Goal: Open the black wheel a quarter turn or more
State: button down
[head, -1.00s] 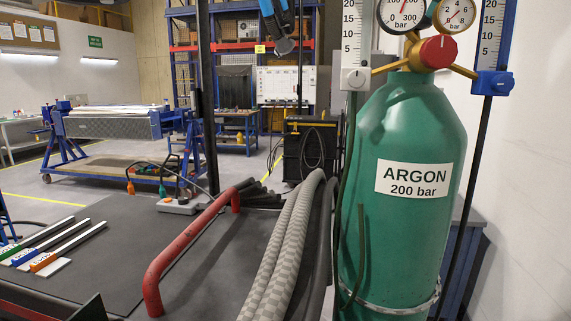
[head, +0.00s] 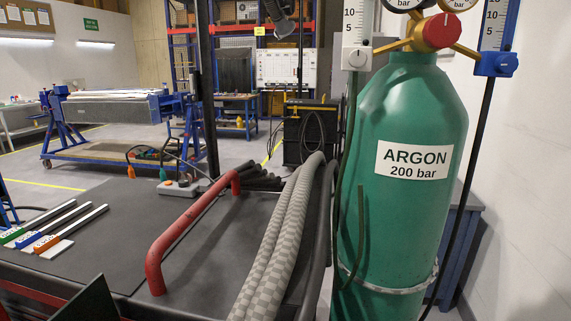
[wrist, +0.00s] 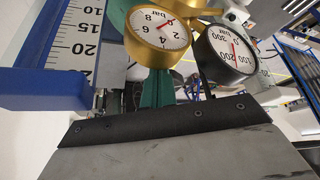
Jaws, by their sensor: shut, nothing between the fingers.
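No black wheel can be made out in either view. A green argon cylinder (head: 400,235) stands upright on the right in the head view. Its brass regulator carries a red knob (head: 442,32) and gauges cut off by the top edge. In the wrist view the picture is upside down. It shows a brass-rimmed gauge (wrist: 158,37) and a black-rimmed gauge (wrist: 230,52) close by. My gripper (wrist: 165,122) appears as a dark edge with screws on a grey body across the bottom, shut and empty. It looks close to the gauges; contact cannot be told.
A left flowmeter (head: 357,40) and a blue-backed right one (head: 495,50) flank the regulator. Grey hoses (head: 275,245) and a red handle rail (head: 168,245) lie left of the cylinder. A blue jig frame (head: 70,145) stands at the back left. Floor space shows beyond.

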jog(key=shift+d, duration=0.2)
notch_tip(320, 180, up, 6)
jog(key=shift+s, duration=0.3)
dwell(0.5)
